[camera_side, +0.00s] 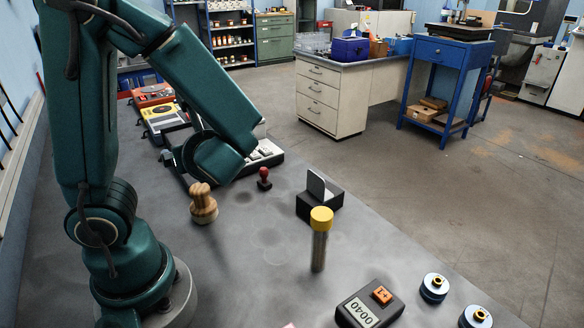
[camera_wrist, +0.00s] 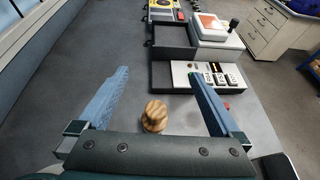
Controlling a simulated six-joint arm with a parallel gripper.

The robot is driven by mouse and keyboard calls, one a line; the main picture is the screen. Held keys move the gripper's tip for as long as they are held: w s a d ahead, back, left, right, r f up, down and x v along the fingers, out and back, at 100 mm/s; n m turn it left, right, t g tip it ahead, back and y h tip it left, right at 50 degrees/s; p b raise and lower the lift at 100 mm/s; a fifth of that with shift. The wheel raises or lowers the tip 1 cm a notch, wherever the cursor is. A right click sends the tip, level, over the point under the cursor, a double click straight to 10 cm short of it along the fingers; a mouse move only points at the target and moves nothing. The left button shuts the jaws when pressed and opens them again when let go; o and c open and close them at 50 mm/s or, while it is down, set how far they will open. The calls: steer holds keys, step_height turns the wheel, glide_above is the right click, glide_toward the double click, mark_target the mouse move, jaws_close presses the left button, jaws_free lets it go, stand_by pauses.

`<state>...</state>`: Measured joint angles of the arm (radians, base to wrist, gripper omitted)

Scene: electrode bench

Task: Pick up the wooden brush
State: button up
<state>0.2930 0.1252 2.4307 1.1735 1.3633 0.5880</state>
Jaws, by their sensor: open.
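The wooden brush (camera_side: 203,205) stands upright on the grey bench, with a narrow knobbed top and a wider round base. In the side view it is in front of my wrist and clear of it. In the wrist view the brush (camera_wrist: 154,116) shows between the two blue fingers, low near the gripper body. My gripper (camera_wrist: 158,74) is open and empty, its fingers spread wide to either side of the brush. In the side view the fingers are mostly hidden behind my wrist. I see no contact with the brush.
A red-topped stamp (camera_side: 264,178), a black block with a card (camera_side: 318,197) and a yellow-capped tube (camera_side: 319,245) stand to the right. A counter box (camera_side: 368,305) and blue round pieces (camera_side: 434,288) are nearer. A box with a keypad (camera_wrist: 205,75) lies beyond the fingers.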

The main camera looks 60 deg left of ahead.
mark_target(204, 205)
step_height(204, 205, down, 13)
steer(key=shift+f, duration=0.1)
steer(key=shift+x, duration=2.6)
steer(key=shift+f, duration=0.1)
steer(key=c, duration=1.4)
steer(key=shift+r, duration=0.2)
